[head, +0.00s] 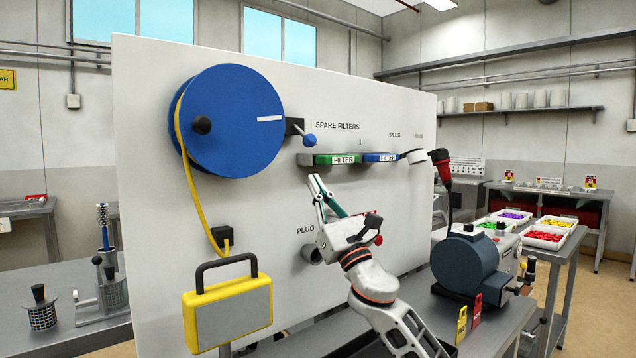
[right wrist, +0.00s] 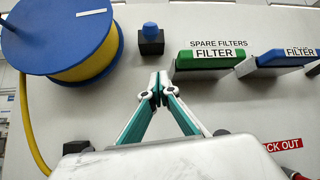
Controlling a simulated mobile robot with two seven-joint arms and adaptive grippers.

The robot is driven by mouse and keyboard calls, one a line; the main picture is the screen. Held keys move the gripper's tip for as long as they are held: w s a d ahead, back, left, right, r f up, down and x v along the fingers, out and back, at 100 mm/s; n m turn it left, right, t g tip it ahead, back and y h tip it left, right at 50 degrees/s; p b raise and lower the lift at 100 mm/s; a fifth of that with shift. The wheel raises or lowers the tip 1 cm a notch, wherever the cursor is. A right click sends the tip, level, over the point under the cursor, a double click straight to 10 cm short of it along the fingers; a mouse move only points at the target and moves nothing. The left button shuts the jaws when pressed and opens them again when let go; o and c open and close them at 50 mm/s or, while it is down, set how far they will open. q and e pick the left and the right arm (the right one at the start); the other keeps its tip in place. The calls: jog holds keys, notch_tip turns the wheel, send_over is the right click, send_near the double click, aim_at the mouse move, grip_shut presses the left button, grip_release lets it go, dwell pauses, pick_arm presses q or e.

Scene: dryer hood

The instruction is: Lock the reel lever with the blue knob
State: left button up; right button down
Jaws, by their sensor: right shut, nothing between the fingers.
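The blue knob (head: 309,140) sits on the reel lever, which comes from a black block (head: 294,127) on the white panel, just right of the blue reel (head: 228,122). In the right wrist view the knob (right wrist: 151,30) stands over its black block (right wrist: 151,46), beside the reel (right wrist: 60,35). My right gripper (head: 315,182) is shut and empty, below the knob in the head view. In its wrist view the closed fingertips (right wrist: 158,80) are below the block, apart from it in the picture. My left gripper is not in view.
A green filter (head: 336,160) and a blue filter (head: 380,157) sit on a shelf right of the lever. A yellow cable (head: 191,185) hangs from the reel to a yellow box (head: 228,312). A dark blue motor (head: 465,262) stands at the right.

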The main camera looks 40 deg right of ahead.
aim_at(303, 134)
jog(key=p+x, duration=0.1)
jog(key=x, duration=0.6)
jog(key=shift+r, duration=0.25)
jog(key=shift+s+a+r+p, duration=0.1)
jog(key=shift+s+r+p, duration=0.25)
jog(key=shift+s, duration=0.25)
jog(key=shift+s+a+r+p, duration=0.1)
jog(key=shift+s+r+p, duration=0.25)
jog(key=shift+s, duration=0.2)
jog(key=shift+s+r, duration=0.1)
jog(key=shift+s, duration=0.3)
jog(key=shift+s, duration=0.1)
